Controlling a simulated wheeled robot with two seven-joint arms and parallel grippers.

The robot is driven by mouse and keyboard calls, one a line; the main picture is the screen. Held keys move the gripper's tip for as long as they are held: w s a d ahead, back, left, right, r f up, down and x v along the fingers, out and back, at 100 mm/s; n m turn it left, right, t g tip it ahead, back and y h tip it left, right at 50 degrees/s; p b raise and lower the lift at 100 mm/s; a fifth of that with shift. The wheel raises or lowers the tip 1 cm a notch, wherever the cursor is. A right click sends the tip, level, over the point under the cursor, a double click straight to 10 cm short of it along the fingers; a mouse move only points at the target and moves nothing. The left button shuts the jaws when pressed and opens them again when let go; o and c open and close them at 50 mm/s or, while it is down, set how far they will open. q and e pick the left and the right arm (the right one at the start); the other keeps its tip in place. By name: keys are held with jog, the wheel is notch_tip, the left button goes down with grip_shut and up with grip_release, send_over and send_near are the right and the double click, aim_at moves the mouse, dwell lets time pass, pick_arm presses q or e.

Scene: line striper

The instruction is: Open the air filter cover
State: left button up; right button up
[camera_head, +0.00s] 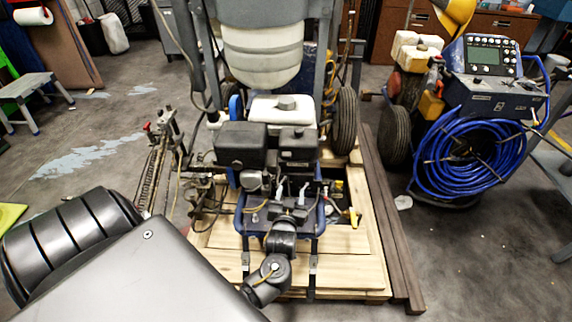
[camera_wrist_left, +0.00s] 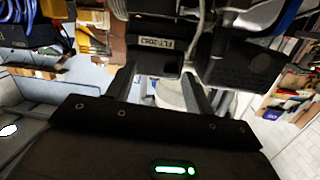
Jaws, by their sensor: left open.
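The engine of the line striper carries two black boxes side by side below a white tank (camera_head: 281,109). The right box, which I take as the air filter cover (camera_head: 298,146), appears closed. In the left wrist view a black box with an "FLT" label (camera_wrist_left: 155,57) lies ahead, between and beyond the fingers. My left gripper (camera_head: 291,190) is low in front of the right box, fingers pointing at the engine. In its wrist view the gripper (camera_wrist_left: 160,85) is open, with nothing seen between the fingers. Contact with the cover cannot be told. My right gripper is out of view.
The larger black box (camera_head: 240,146) stands close to the left of the cover. The striper sits on a wooden pallet (camera_head: 355,255). A blue machine with a coiled blue hose (camera_head: 465,160) stands to the right. Bare floor (camera_head: 480,260) is free at lower right.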

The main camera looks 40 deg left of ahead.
aim_at(286, 157)
pick_arm(q)
notch_tip(286, 157, up, 4)
jog(key=a+n+y+b, duration=0.1)
jog(key=a+n+y, duration=0.1)
jog(key=x, duration=0.4)
jog(key=b+x, duration=0.1)
jog(key=x, duration=0.4)
jog(key=shift+a+r, duration=0.15)
jog(key=shift+r, duration=0.1)
jog(key=shift+w+a+b, duration=0.3)
jog(key=shift+w+a, duration=0.1)
jog(key=shift+w, duration=0.1)
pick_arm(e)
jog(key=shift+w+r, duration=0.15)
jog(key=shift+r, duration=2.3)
pick_arm(q)
jog(key=shift+c, duration=0.3)
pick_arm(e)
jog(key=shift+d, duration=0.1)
pick_arm(q)
jog(key=shift+c, duration=1.1)
grip_shut()
